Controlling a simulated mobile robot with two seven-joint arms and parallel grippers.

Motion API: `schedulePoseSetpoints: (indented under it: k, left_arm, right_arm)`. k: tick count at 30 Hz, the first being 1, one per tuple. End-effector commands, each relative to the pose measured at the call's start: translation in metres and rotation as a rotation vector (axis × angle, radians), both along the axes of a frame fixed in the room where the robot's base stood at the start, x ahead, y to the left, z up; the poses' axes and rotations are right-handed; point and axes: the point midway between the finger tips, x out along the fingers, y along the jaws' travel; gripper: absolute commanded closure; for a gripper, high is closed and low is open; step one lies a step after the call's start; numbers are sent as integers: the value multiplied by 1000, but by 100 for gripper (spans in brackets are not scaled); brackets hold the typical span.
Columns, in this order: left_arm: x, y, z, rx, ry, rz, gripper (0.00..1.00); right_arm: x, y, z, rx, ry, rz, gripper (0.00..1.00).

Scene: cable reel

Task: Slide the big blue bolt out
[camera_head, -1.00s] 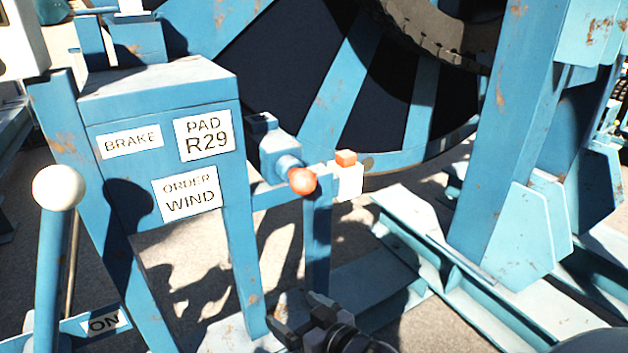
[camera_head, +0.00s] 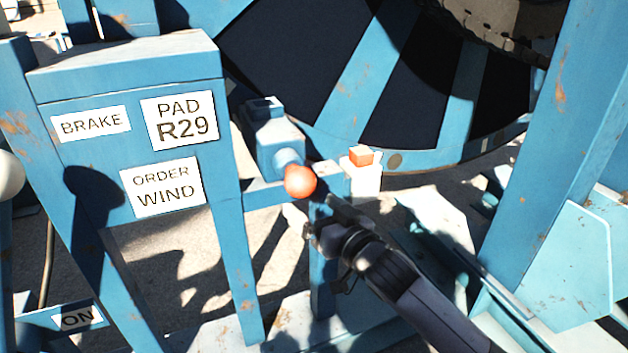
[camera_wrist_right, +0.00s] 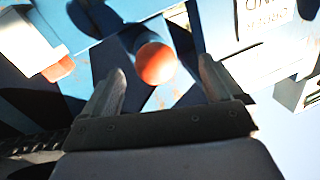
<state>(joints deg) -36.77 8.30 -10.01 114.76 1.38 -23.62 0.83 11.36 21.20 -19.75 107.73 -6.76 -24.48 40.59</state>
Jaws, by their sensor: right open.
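The big blue bolt (camera_head: 287,157) sits in a blue block (camera_head: 272,132) beside the reel, with an orange-red ball knob (camera_head: 300,181) on its near end. My right gripper (camera_head: 322,212) is just below and right of the knob, apart from it. In the right wrist view the knob (camera_wrist_right: 155,63) lies ahead of and between the two open fingers (camera_wrist_right: 160,85), and nothing is held. The bolt's shaft is mostly hidden behind the knob. My left gripper is not in view.
A white block with an orange top (camera_head: 361,170) stands close right of the knob. The blue brake cabinet (camera_head: 130,75) is at left, with a lever's white ball (camera_head: 10,175) at the edge. The big reel (camera_head: 400,90) is behind, and a blue post (camera_head: 545,150) stands at right.

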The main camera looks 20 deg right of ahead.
Motion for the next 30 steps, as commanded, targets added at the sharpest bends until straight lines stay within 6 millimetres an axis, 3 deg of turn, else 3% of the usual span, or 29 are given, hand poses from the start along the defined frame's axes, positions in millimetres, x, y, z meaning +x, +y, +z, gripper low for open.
schedulePoseSetpoints:
  k: [8,21,30]
  left_arm:
    - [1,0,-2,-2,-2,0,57]
    - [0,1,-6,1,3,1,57]
    - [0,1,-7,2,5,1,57]
  right_arm:
    - [9,0,9,10,-20,0,7]
    - [59,12,9,11,-18,0,7]
    - [75,16,9,11,-18,0,7]
